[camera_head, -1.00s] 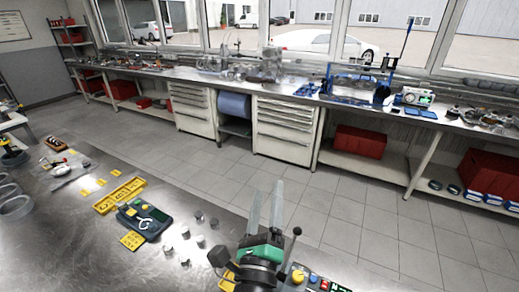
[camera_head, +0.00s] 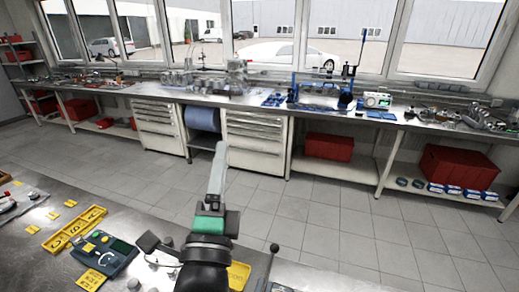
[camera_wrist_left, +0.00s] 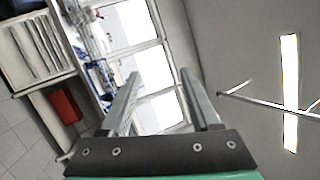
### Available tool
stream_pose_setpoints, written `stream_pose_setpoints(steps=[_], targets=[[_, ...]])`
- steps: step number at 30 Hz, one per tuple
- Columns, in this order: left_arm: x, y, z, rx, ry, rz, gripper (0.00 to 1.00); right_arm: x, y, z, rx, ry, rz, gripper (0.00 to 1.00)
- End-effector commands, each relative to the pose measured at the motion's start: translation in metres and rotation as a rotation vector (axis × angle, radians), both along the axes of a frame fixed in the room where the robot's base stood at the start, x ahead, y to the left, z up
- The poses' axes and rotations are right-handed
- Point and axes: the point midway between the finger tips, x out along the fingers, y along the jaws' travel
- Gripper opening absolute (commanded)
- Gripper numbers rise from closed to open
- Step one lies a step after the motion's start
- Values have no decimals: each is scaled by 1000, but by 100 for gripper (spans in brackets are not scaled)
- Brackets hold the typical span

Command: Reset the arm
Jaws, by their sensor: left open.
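My left gripper (camera_head: 217,172) rises from the bottom middle of the head view, over the near metal table's far edge, with its fingers pointing up. In the left wrist view its two fingers (camera_wrist_left: 158,100) stand apart with nothing between them, so it is open and empty. That view is tilted on its side and shows windows, ceiling and the far bench behind the fingers. My right gripper is in neither view.
The near metal table (camera_head: 62,275) holds a yellow tray (camera_head: 75,228), a dark device with a screen (camera_head: 105,255) and yellow plates. A long workbench (camera_head: 262,102) with drawers and red bins (camera_head: 329,147) runs along the windows. Clear tiled floor (camera_head: 340,215) lies between.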

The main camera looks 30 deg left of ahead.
Motion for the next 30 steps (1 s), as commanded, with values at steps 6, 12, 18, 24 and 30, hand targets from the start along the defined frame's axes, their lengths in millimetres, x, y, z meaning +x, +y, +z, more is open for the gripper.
stream_pose_setpoints(steps=[6, 12, 18, 24, 30], targets=[[-1, 5, 4, 0, -9, 10, 63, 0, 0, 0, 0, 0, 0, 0], [-33, 14, 86, -162, -267, -151, 63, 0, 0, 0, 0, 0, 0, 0], [-84, -30, 159, -755, -618, -877, 63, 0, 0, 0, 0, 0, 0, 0], [-103, -69, 169, -1335, -622, -1408, 63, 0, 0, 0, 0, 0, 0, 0], [-102, -67, 266, -1379, -629, -1423, 63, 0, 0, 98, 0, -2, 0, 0]])
